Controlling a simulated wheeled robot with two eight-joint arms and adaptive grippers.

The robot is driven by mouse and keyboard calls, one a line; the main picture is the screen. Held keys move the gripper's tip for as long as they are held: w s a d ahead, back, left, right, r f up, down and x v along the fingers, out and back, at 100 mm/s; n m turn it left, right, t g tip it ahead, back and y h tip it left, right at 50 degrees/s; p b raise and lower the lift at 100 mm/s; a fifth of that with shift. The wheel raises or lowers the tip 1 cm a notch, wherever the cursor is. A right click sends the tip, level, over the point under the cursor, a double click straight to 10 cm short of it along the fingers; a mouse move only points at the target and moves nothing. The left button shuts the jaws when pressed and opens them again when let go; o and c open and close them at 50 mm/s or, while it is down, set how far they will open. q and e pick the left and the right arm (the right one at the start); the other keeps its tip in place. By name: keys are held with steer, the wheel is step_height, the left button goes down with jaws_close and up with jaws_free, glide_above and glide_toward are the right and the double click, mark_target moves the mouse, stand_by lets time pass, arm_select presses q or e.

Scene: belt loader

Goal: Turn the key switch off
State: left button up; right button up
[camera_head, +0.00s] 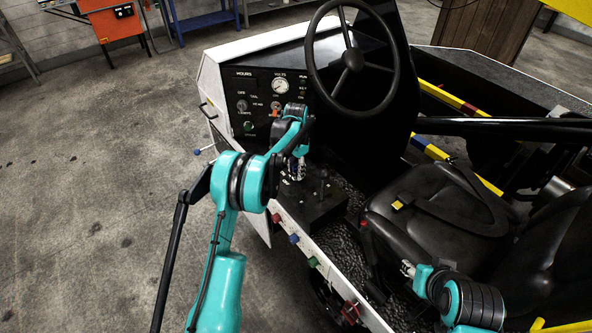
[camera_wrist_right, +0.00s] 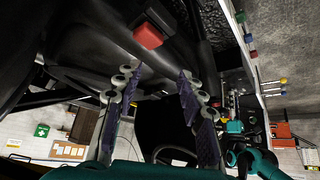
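The dash panel (camera_head: 262,88) of the belt loader carries round switches left of the steering wheel. One round switch (camera_head: 242,105) is at its left. Another (camera_head: 275,105), with an orange-red bit below it, sits under the gauge. The labels are too small for me to tell which is the key switch. My left gripper (camera_head: 297,171) hangs below its wrist, in front of and below the panel, apart from both switches. Its fingers are too small to read. My right gripper (camera_head: 407,268) is beside the seat; in the right wrist view (camera_wrist_right: 156,76) its fingers are apart and empty.
The steering wheel (camera_head: 352,60) stands right of the panel. A lever box (camera_head: 318,203) lies below my left gripper. The black seat (camera_head: 430,205) is at the right. Coloured knobs (camera_head: 293,238) line the side edge. Open floor (camera_head: 100,180) lies at the left.

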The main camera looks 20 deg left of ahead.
arm_select(q)
step_height(320, 180, up, 12)
steer(key=shift+r, duration=0.1)
stand_by(0.5)
steer(key=shift+f, duration=0.2)
